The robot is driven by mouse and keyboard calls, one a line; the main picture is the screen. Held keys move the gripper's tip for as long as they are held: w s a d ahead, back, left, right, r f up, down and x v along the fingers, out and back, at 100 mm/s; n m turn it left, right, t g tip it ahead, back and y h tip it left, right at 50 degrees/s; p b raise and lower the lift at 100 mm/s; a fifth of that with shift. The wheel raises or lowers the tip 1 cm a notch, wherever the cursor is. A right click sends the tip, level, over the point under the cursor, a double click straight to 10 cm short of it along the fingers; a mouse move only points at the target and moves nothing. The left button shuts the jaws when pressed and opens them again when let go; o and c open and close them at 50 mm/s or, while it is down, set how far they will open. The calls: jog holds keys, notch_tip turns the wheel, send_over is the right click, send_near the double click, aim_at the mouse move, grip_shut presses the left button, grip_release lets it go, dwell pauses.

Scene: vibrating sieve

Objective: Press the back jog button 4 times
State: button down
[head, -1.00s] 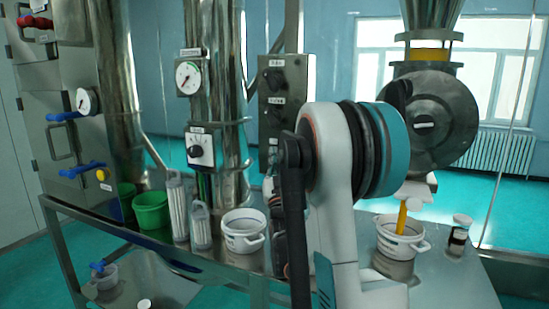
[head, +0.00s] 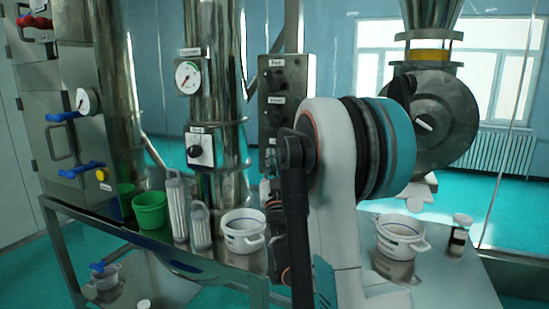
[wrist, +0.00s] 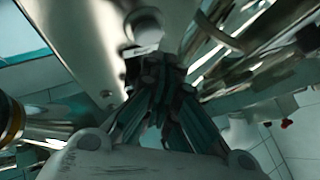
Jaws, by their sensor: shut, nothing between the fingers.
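A grey control box (head: 285,95) stands upright at the middle of the head view. It carries dark knobs (head: 274,80) with small labels, and its lower part is hidden behind my arm. I cannot tell which control is the back jog button. My gripper (wrist: 160,72) shows in the wrist view with its fingers together and empty. Contact cannot be told. In the head view my arm hides most of the gripper.
A steel bench (head: 215,262) holds a green bucket (head: 150,211), clear cylinders (head: 178,208) and a white pot (head: 243,236). Another white pot (head: 399,240) stands below a round metal housing (head: 450,110) at right, beside a small jar (head: 459,240). Metal pipes rise behind the bench.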

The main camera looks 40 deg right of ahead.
jog(key=shift+s+a, duration=0.3)
jog(key=shift+a, duration=0.4)
jog(key=shift+s+a, duration=0.35)
jog(key=shift+a, duration=0.4)
jog(key=shift+s+a, duration=0.3)
jog(key=shift+a, duration=0.4)
